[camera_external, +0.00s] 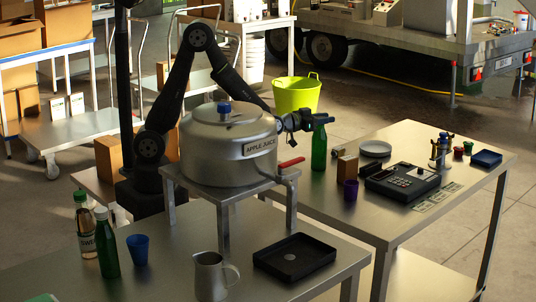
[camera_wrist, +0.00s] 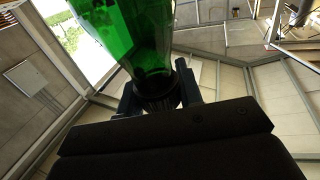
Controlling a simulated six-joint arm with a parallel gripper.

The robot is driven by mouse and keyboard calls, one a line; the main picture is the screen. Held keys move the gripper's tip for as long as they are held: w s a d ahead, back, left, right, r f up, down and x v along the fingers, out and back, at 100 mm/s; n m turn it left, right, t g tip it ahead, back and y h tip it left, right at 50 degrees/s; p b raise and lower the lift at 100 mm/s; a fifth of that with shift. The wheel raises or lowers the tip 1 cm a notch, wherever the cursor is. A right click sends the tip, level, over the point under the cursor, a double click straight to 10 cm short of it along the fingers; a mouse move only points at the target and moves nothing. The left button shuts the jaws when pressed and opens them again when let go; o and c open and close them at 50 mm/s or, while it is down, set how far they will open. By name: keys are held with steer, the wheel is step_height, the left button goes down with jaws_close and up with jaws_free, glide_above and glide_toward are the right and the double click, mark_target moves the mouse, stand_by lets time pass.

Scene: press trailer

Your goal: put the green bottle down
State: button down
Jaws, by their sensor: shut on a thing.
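The green bottle (camera_external: 319,150) is upright at the back left side of the right steel table (camera_external: 440,215). My gripper (camera_external: 317,120) is shut on its neck from the left side. In the wrist view the green glass (camera_wrist: 140,35) fills the upper middle, with the dark neck between my two fingers (camera_wrist: 160,92). I cannot tell whether the bottle's base touches the table or hangs just above it.
The apple juice pot (camera_external: 215,155) on its stand, with a red-handled tap (camera_external: 291,162), is left of the bottle. A brown box (camera_external: 347,170), purple cup (camera_external: 350,190), grey dish (camera_external: 375,149) and black device (camera_external: 402,182) are to its right. Bare tabletop lies in front.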

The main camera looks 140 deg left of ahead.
steer(key=c, duration=1)
jaws_free()
steer(key=shift+r, duration=0.15)
steer(key=v, duration=1.2)
steer(key=shift+a, duration=0.1)
